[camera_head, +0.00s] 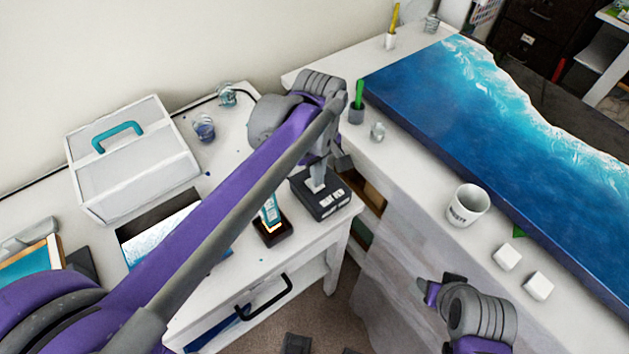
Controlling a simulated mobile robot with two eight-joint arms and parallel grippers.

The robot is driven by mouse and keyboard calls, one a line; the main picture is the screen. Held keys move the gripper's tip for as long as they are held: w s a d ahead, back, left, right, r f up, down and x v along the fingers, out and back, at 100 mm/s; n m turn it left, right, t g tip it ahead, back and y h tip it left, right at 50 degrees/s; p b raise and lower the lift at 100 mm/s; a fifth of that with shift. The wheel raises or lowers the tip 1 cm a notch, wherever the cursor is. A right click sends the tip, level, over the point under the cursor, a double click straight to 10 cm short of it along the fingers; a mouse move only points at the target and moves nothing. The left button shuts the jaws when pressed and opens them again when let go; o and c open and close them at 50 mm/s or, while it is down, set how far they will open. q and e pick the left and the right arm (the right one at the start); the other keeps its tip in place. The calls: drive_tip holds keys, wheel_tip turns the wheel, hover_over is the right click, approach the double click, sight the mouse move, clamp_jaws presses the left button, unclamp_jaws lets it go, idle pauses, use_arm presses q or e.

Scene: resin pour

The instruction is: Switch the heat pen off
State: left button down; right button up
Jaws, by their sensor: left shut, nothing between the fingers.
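A small teal and white upright device, which looks like the heat pen (270,209), stands in a dark square holder (272,236) with an orange glow at its base. To its right is a black box (326,208) with small light buttons or markings on its front edge. My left gripper (317,187) points down at the top of this box, shut and empty; I cannot tell whether it touches it. The gripper hides part of the box top. My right gripper (428,292) is low on the right, in front of the long bench and away from the pen; its jaws are unclear.
A white case (130,165) with a teal handle stands at the back left. Glass cups (204,128) are near the wall. The desk has a black drawer handle (265,298). The right bench holds a blue resin slab (470,110), a white mug (468,205) and two white cubes (507,257).

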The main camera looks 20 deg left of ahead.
use_arm(q)
drive_tip(key=shift+f+b, duration=0.3)
drive_tip(key=shift+f, duration=0.3)
use_arm(e)
drive_tip(key=shift+s+f, duration=0.1)
drive_tip(key=shift+f, duration=0.3)
use_arm(q)
drive_tip(key=shift+r+p, duration=2.1)
drive_tip(key=shift+r, duration=1.5)
drive_tip(key=shift+f, duration=0.1)
use_arm(e)
drive_tip(key=r, duration=0.2)
drive_tip(key=w+r, duration=0.2)
drive_tip(key=r, duration=0.1)
drive_tip(key=shift+r, duration=0.3)
drive_tip(key=shift+s, duration=0.1)
